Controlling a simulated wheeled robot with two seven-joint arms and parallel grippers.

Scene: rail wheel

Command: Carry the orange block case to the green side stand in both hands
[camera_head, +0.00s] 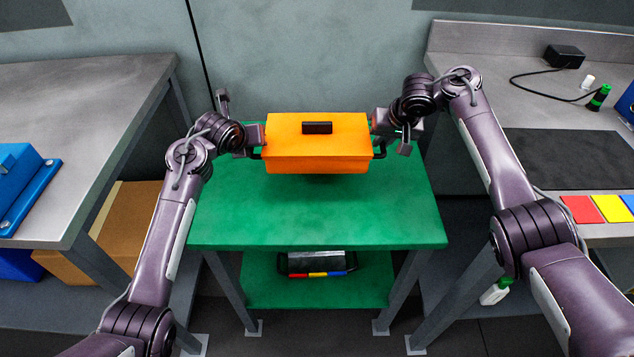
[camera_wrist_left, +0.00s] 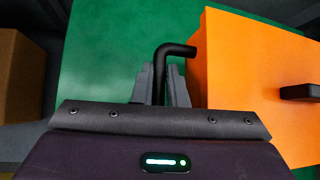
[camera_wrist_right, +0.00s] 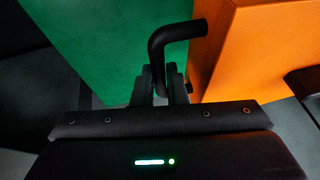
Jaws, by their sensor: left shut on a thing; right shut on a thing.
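The orange block case (camera_head: 318,148) has a black lid handle and a black side handle at each end. It is above the back half of the green side stand (camera_head: 310,220), with a shadow under it; whether it touches the top I cannot tell. My left gripper (camera_head: 258,143) is shut on the case's left side handle (camera_wrist_left: 172,52), also seen in the left wrist view. My right gripper (camera_head: 380,140) is shut on the right side handle (camera_wrist_right: 172,38), also seen in the right wrist view. The case looks about level.
A black-framed item (camera_head: 316,263) with coloured strips is on the stand's lower shelf. A grey bench (camera_head: 70,100) with a blue object stands left. The right bench (camera_head: 480,60) holds a dark mat (camera_head: 570,158), coloured cards and a cable. The stand's front half is clear.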

